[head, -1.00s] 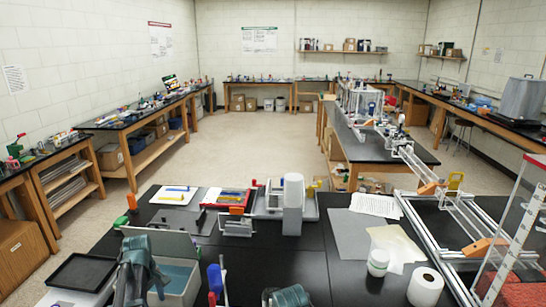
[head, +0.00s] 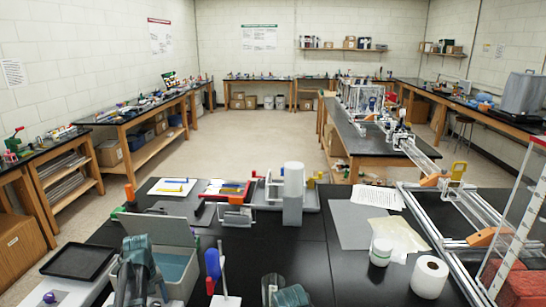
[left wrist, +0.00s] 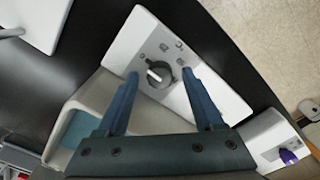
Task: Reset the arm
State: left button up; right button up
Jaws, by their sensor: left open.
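My left gripper (head: 133,280) hangs at the lower left of the head view, in front of the pale water bath (head: 192,287) with teal inside. In the left wrist view its two teal fingers (left wrist: 160,88) are apart, with nothing gripped between them. The black knob (left wrist: 158,74) on the bath's white panel (left wrist: 222,92) shows between the fingertips; I cannot tell whether they touch the panel. A teal part, seemingly of my right arm (head: 291,296), shows at the bottom edge of the head view; its fingers cannot be made out.
A black tray (head: 78,262) and a white unit with a purple knob (head: 49,297) are left of the bath. A blue-handled tool (head: 213,265) stands right of it. A paper roll (head: 430,276) and white jar (head: 381,251) stand right.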

pick_arm(q)
jog(key=shift+m, duration=1.3)
